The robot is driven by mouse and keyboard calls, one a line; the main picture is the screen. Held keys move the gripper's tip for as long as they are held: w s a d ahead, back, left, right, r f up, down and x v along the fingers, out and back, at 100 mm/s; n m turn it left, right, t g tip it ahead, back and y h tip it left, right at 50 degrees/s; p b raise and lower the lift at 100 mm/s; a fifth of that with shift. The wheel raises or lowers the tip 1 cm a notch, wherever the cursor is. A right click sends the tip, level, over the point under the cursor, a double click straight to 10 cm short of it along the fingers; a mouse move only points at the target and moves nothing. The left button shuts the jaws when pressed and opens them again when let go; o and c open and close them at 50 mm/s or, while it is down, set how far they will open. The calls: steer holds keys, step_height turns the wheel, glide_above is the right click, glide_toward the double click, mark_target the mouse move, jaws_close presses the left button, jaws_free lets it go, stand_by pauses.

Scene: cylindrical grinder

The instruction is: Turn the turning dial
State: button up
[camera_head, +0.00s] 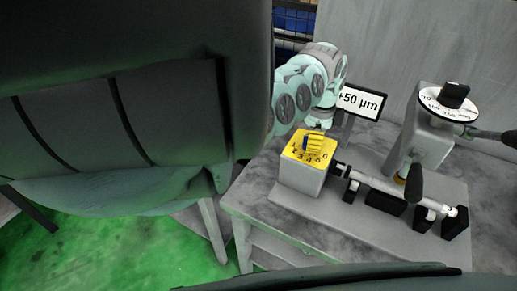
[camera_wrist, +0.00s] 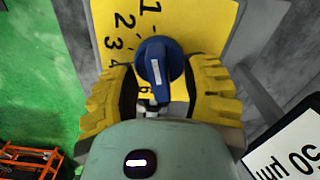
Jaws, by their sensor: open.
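The turning dial is a blue knob (camera_wrist: 160,52) with a white mark, on a yellow plate (camera_wrist: 195,18) numbered around it. In the wrist view 1, 2, 3 and 4 run down its left side, and the white mark points downward. My gripper (camera_wrist: 162,74) is open, with one yellow finger on each side of the knob. It also shows over the plate in the head view (camera_head: 314,146). I cannot tell whether the fingers touch the knob.
A display reading +50 µm (camera_head: 362,101) stands behind the dial box. To the right are a shaft on black supports (camera_head: 390,186) and a grey column with a black knob on a white numbered disc (camera_head: 449,103).

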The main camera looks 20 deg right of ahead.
steer(key=shift+o, duration=0.2)
jaws_close()
steer(key=shift+n, duration=0.3)
steer(key=shift+w+n+b, duration=0.15)
steer(key=shift+n+b, duration=0.6)
steer(key=shift+n, duration=1.75)
steer(key=shift+c, duration=0.2)
jaws_free()
steer(key=shift+d, duration=0.1)
